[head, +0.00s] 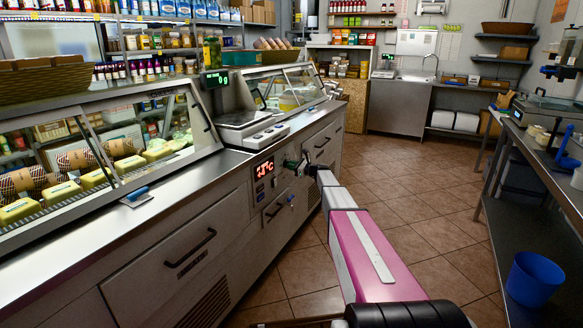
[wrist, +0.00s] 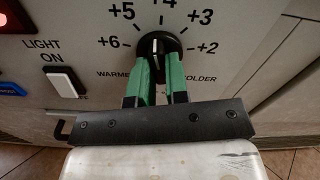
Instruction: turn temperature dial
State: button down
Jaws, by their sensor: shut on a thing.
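The temperature dial is a round black knob (wrist: 157,44) with a white pointer line, set in the grey control panel (wrist: 95,30) of the refrigerated counter. In the wrist view its pointer points about straight up, near the +4 mark; marks from +6 on the left to +2 on the right surround it. My gripper (wrist: 160,75) has green fingers closed on the lower part of the knob, one at each side. In the head view my gripper (head: 303,165) reaches the counter front, and the dial is mostly hidden behind it. A red temperature display (head: 263,171) glows to its left.
A white light switch (wrist: 62,82) and a blue button (wrist: 12,89) sit left of the dial. Drawer handles (head: 190,248) stick out from the counter front. A steel table (head: 545,160) and a blue bucket (head: 533,278) stand right; the tiled aisle between is clear.

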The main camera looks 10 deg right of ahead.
jog(key=n, duration=1.2)
jog(key=shift+n, duration=0.4)
dwell(0.3)
jog(key=c, duration=1.1)
grip_release()
jog(key=shift+d, duration=0.1)
jog(key=v, duration=1)
jog(key=shift+s+d, duration=0.25)
jog(key=shift+d, duration=0.05)
